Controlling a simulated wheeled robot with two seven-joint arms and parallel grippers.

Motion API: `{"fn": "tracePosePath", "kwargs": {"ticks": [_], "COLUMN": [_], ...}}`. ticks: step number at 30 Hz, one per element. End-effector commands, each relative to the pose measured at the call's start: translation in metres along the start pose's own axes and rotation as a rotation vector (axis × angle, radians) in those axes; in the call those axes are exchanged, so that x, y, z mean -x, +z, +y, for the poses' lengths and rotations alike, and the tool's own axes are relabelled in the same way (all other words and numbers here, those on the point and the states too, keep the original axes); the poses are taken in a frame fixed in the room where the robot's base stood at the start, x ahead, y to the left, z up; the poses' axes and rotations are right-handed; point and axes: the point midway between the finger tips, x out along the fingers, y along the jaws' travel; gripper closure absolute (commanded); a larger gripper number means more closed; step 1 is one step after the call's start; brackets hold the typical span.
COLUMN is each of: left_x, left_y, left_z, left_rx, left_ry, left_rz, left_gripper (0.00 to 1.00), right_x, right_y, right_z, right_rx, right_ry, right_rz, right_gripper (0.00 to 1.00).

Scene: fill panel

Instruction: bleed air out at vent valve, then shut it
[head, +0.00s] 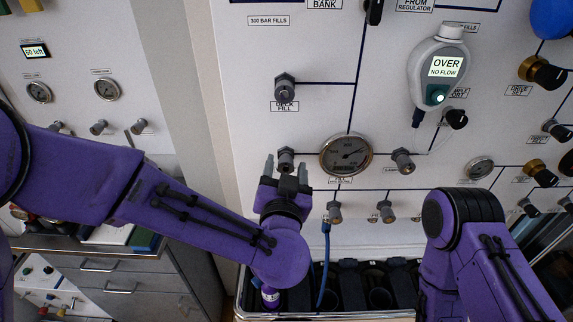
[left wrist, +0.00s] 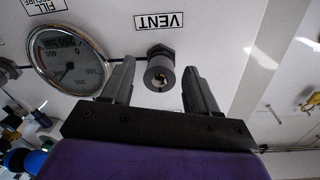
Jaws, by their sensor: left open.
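The vent valve (head: 285,155) is a small grey knob on the white panel, left of the round pressure gauge (head: 346,156). In the left wrist view the valve (left wrist: 160,72) shows end-on beside an upside-down VENT label (left wrist: 159,21). My left gripper (head: 286,166) is open. Its two fingers stand on either side of the valve in both views, with a visible gap on each side in the wrist view; how deep they reach around it is unclear. The gauge also shows in the wrist view (left wrist: 68,60). My right arm shows at lower right, but its gripper is out of view.
A handheld meter (head: 439,68) reading "OVER NO FLOW" hangs at upper right. Other grey knobs sit nearby, including one (head: 403,160) right of the gauge. Below are a blue hose (head: 324,262) and a dark rack with a metal rim (head: 330,315). Drawers (head: 120,285) stand at left.

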Motion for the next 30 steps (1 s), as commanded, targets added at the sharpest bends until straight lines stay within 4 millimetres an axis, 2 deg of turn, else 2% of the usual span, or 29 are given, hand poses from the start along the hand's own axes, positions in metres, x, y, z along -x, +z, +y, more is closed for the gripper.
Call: {"fn": "tracePosePath", "kwargs": {"ticks": [5,6,11,22,30], "left_x": [-0.001,-0.001,0.0,0.0,0.0], "left_y": [0.001,0.001,0.001,0.001,0.003], "left_z": [0.0,0.0,0.0,0.001,0.0], "left_rx": [0.0,0.0,0.0,0.044,0.217], "left_ry": [0.0,0.0,0.0,0.0,-0.005], "left_rz": [0.0,0.0,0.0,0.003,0.012], "left_gripper": [0.41,0.44,0.96,0.96,0.96], "right_x": [0.0,0.0,0.0,-0.004,-0.016], "right_y": [0.0,0.0,0.0,0.002,0.007], "right_z": [0.0,0.0,0.0,0.0,-0.001], "right_rx": [0.0,0.0,0.0,0.0,0.0], "right_ry": [0.0,0.0,0.0,0.0,0.0], "right_rz": [0.0,0.0,0.0,0.0,0.0], "right_gripper": [0.57,0.57,0.57,0.57,0.57]}}
